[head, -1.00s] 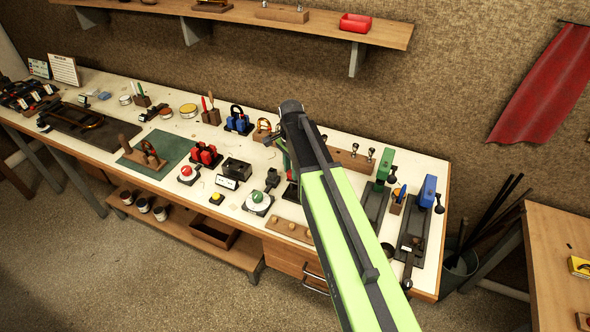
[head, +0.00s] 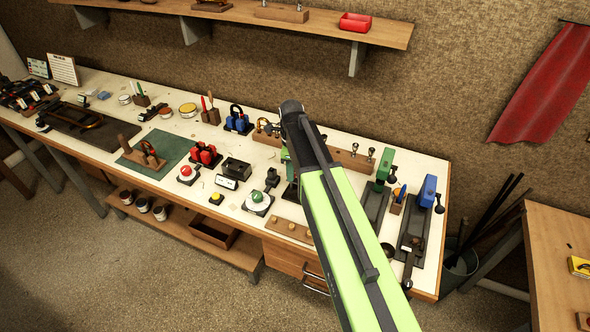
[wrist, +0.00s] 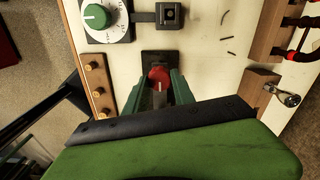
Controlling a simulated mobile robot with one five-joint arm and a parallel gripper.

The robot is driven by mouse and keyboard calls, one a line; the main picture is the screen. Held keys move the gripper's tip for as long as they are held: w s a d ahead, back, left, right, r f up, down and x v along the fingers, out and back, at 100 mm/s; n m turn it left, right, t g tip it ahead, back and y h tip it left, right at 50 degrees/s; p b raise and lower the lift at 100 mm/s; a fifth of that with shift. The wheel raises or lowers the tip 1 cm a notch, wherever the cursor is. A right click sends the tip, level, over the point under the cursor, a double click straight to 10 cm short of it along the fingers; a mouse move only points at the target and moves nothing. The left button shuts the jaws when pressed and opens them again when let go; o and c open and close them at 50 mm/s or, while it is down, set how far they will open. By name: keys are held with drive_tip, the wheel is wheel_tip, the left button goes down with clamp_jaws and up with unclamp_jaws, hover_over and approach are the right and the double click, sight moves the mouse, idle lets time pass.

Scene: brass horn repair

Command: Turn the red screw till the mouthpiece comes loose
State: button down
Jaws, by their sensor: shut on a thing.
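A red part (wrist: 158,74), which looks like the red screw, stands on a small black base (wrist: 152,56) in the wrist view. My gripper (wrist: 160,90) is shut on it, with a green finger on each side. A pale grey piece shows between the fingers; I cannot tell whether it is the mouthpiece. In the head view my arm covers most of this spot.
A white dial with a green knob (wrist: 96,16) and a small black stand (wrist: 170,14) are close by. A wooden strip with round pegs (wrist: 97,82) lies to the left, and a wooden block with metal pegs (wrist: 262,88) to the right. Green (head: 384,165) and blue (head: 428,190) tools stand farther right.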

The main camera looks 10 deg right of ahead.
drive_tip(key=shift+s+d+m, duration=0.1)
drive_tip(key=shift+s+m, duration=0.05)
drive_tip(key=shift+m, duration=0.55)
drive_tip(key=c, duration=1.1)
unclamp_jaws()
drive_tip(key=shift+o, duration=0.2)
wheel_tip(320, 180, up, 18)
drive_tip(key=p, duration=1.7)
drive_tip(key=shift+f, duration=0.25)
drive_tip(key=shift+f, duration=0.1)
